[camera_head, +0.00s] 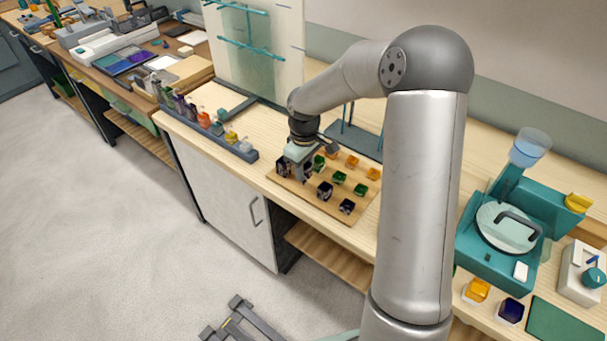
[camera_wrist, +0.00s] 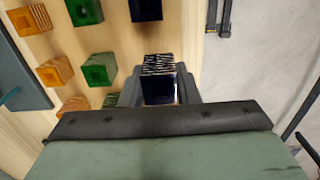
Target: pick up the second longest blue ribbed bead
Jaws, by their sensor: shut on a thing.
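My gripper (camera_wrist: 160,92) is shut on a dark blue bead (camera_wrist: 158,66) with white ribs, seen between the fingers in the wrist view. In the head view my gripper (camera_head: 301,167) is low over the left end of the wooden board (camera_head: 333,211). I cannot tell whether the held bead touches the board. Another dark blue bead (camera_wrist: 146,9) shows at the wrist view's top edge. In the head view two dark blue beads, one (camera_head: 325,190) near the gripper and one (camera_head: 347,206) farther right, stand along the board's front. Their lengths are hard to compare.
Green beads (camera_head: 339,177) and amber beads (camera_head: 352,161) stand in rows behind the blue ones. A grey rack of colored bottles (camera_head: 231,145) is left of the board. A teal machine (camera_head: 503,233) stands at the right.

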